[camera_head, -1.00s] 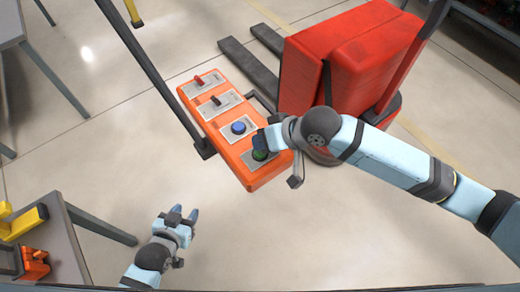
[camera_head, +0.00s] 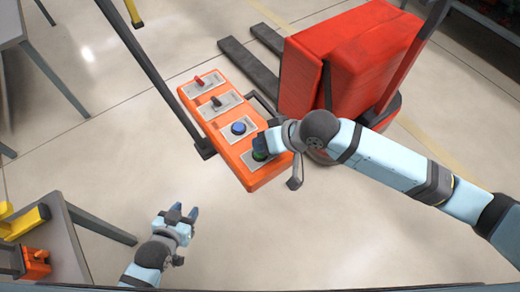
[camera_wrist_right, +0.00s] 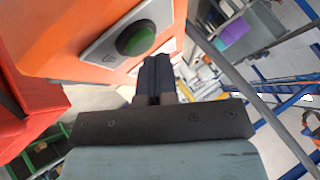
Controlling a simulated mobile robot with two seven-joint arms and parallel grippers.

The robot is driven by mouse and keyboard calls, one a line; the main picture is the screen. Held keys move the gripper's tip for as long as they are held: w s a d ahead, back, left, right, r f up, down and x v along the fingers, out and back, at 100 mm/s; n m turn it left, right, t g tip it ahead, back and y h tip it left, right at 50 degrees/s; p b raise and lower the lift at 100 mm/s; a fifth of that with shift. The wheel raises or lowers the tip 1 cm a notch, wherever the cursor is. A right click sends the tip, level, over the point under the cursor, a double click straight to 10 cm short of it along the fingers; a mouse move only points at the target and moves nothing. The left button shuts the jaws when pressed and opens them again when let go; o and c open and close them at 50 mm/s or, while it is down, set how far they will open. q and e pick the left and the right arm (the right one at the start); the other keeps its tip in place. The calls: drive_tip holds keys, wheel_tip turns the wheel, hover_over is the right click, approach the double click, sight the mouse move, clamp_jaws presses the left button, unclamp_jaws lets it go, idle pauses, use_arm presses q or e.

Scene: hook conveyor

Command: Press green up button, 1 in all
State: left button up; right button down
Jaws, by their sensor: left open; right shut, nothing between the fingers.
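The orange control box (camera_head: 222,143) carries a green button (camera_head: 259,156) at its near end, on a grey plate. The button's lower part shows in the head view, partly covered by my right gripper (camera_head: 263,146). In the right wrist view the green button (camera_wrist_right: 137,38) is a round dome on its plate, just up and left of the shut, empty fingertips (camera_wrist_right: 157,62). I cannot tell whether they touch it. My left gripper (camera_head: 182,215) is open and empty, low and left of the box, over the floor.
The box also has a blue button (camera_head: 239,128) and two levers, one red (camera_head: 199,81) and one dark (camera_head: 216,101). A dark pole (camera_head: 150,75) runs to the box's left side. A red pallet truck (camera_head: 335,60) stands behind. A table (camera_head: 65,235) is at lower left.

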drive_tip(key=shift+f, duration=0.45)
idle(0.5)
drive_tip(key=shift+r, duration=3.35)
